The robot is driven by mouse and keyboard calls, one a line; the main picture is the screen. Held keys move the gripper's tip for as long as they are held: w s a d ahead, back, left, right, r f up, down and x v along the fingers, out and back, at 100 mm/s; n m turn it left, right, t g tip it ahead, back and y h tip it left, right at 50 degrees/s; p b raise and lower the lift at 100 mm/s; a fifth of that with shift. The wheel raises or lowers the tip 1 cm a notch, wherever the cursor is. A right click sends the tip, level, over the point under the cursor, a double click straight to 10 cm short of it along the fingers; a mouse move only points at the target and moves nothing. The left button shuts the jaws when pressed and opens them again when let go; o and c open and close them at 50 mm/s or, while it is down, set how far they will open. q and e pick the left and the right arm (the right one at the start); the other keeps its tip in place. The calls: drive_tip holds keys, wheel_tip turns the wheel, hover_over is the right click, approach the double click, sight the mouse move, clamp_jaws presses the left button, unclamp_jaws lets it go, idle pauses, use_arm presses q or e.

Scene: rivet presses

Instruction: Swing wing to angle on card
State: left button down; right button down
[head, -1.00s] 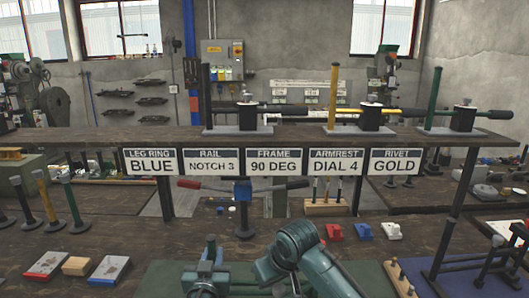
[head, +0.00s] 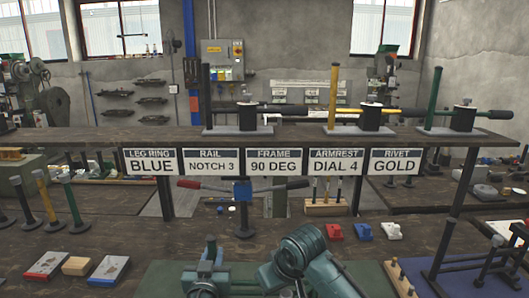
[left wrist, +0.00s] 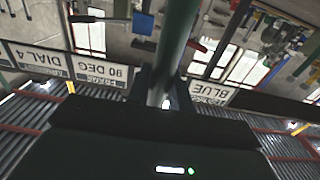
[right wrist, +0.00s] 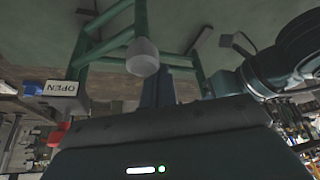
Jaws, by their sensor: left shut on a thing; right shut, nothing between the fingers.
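The FRAME card (head: 273,162) reads 90 DEG. It hangs in the middle of the card row and shows upside down in the left wrist view (left wrist: 100,72). My left gripper (head: 208,272) is low in front of the cards. In the left wrist view its fingers (left wrist: 163,98) are shut on a grey-green tube (left wrist: 177,45), which seems to be the wing. The tube's angle cannot be read. In the right wrist view my right gripper (right wrist: 157,92) is shut and empty, close to a green tube frame (right wrist: 140,20) with a grey rounded end (right wrist: 142,58).
Other cards hang from the shelf edge (head: 100,139). Red and white blocks (head: 365,231) and a peg block (head: 398,278) are at right. Blocks (head: 76,266) and posts (head: 45,198) are at left. A green mat (head: 160,275) lies in front.

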drive_tip(key=shift+s+d, duration=0.65)
drive_tip(key=shift+s, duration=0.3)
drive_tip(key=shift+s+d, duration=0.1)
drive_tip(key=shift+s+d, duration=0.65)
drive_tip(key=shift+s, duration=0.05)
idle(0.6)
drive_tip(key=shift+s+d, duration=0.75)
drive_tip(key=shift+d, duration=0.25)
drive_tip(key=shift+d, duration=0.1)
